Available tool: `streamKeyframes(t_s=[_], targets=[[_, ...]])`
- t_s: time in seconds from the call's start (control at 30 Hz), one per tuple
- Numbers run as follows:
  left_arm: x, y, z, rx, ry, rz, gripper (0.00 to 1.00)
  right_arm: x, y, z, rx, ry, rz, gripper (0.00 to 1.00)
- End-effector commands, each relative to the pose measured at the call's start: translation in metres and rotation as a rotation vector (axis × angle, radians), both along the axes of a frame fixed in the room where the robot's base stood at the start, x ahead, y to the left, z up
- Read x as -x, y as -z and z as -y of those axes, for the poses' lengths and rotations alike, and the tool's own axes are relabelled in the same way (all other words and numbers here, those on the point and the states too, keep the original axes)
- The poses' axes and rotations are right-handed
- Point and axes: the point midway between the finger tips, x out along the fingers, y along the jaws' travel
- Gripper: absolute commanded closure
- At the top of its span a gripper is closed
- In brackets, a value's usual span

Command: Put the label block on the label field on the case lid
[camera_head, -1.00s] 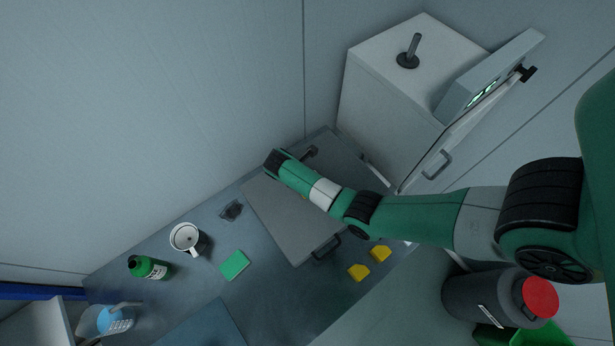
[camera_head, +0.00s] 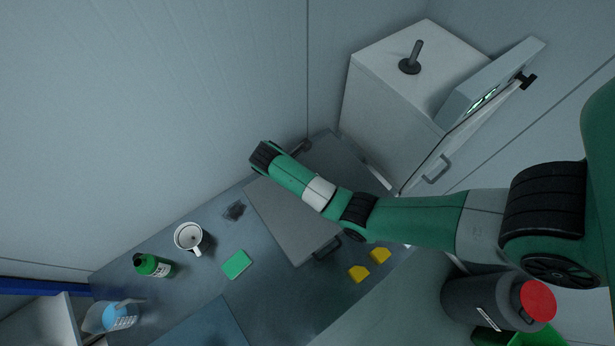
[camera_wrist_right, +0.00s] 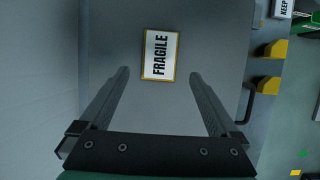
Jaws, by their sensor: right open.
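A white FRAGILE label piece (camera_wrist_right: 156,57) with black lettering and a yellow-orange edge lies on the grey case lid (camera_wrist_right: 215,35) in the right wrist view. I cannot tell whether the yellow edge belongs to the block or to the label field beneath it. My right gripper (camera_wrist_right: 158,75) is open, its two fingers apart on either side of the label's near end, with nothing held between them. The head view shows the case lid (camera_head: 288,222) partly covered by my right arm, which hides the label there. My left gripper is not in view.
Two yellow blocks (camera_head: 359,273) (camera_head: 380,255) lie beside the lid's black handle (camera_head: 327,246). A green pad (camera_head: 236,265), white mug (camera_head: 188,237) and green bottle (camera_head: 151,265) stand left of the case. A white cabinet (camera_head: 390,100) stands behind.

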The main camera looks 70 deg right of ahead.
Motion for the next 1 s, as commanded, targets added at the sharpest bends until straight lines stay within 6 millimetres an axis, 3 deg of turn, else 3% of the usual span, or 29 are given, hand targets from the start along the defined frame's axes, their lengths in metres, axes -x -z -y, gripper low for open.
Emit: streamKeyframes(t_s=[0.1, 0.2, 0.87, 1.0], targets=[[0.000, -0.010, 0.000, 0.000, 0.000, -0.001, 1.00, -0.006, -0.027, -0.008, 0.000, -0.001, 0.002, 0.03], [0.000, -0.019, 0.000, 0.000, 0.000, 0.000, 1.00, -0.008, -0.037, -0.011, 0.000, -0.001, 0.000, 0.03], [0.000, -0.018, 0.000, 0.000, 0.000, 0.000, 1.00, -0.009, -0.038, -0.014, 0.001, -0.002, 0.000, 0.03], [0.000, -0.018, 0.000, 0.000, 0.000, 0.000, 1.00, -0.033, -0.057, -0.025, 0.008, -0.040, 0.054, 0.03]])
